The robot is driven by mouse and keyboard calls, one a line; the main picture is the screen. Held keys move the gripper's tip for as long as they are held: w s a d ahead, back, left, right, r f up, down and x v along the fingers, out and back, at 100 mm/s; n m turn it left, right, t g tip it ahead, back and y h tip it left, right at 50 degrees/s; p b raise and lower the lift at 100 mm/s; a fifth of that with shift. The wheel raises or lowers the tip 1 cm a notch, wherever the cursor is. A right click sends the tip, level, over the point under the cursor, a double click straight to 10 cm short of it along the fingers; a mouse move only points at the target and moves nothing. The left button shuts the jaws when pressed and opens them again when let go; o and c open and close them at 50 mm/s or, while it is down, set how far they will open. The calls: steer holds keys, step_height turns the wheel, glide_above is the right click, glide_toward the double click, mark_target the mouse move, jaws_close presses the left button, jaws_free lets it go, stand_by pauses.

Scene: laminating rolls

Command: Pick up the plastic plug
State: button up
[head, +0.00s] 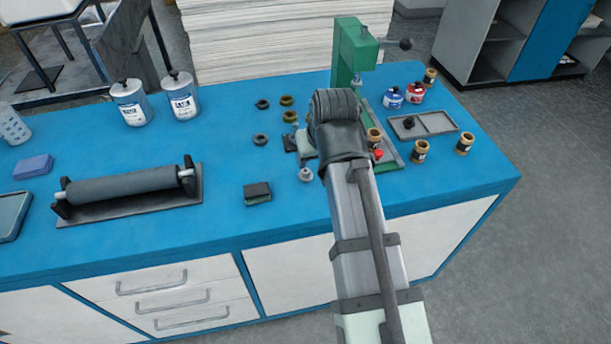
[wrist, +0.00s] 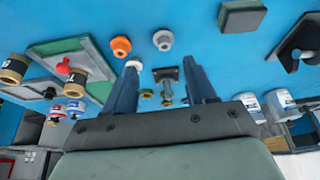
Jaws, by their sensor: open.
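A pale, round, flanged plug (head: 306,174) stands on the blue bench, left of my arm; it also shows in the wrist view (wrist: 163,40), beyond my fingertips. An orange flanged piece (wrist: 121,46) stands beside it in the wrist view; my arm hides it in the head view. I cannot tell for certain which is the plastic plug. My gripper (wrist: 160,66) is open, its two dark fingers apart, with nothing held. A small dark stand with a bolt-like metal piece (wrist: 167,85) shows between the fingers.
A black-and-green block (head: 257,193) and a grey ring (head: 260,139) lie left of the plug. A roller on a stand (head: 130,189) is farther left. The green press (head: 348,50), jars and a grey tray (head: 423,124) crowd the right. The bench front by the plug is clear.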

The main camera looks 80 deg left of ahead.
mark_target(306, 170)
steer(key=x, duration=0.7)
steer(key=shift+a, duration=0.1)
steer(key=shift+s+a+f, duration=0.15)
steer(key=shift+a+f, duration=0.4)
steer(key=shift+f, duration=0.2)
steer(key=shift+s+a+f, duration=0.2)
steer(key=shift+a+f, duration=0.4)
steer(key=shift+f, duration=0.15)
steer(key=shift+a+f, duration=0.25)
steer(key=shift+f, duration=0.4)
steer(key=shift+c, duration=0.2)
steer(key=c, duration=0.8)
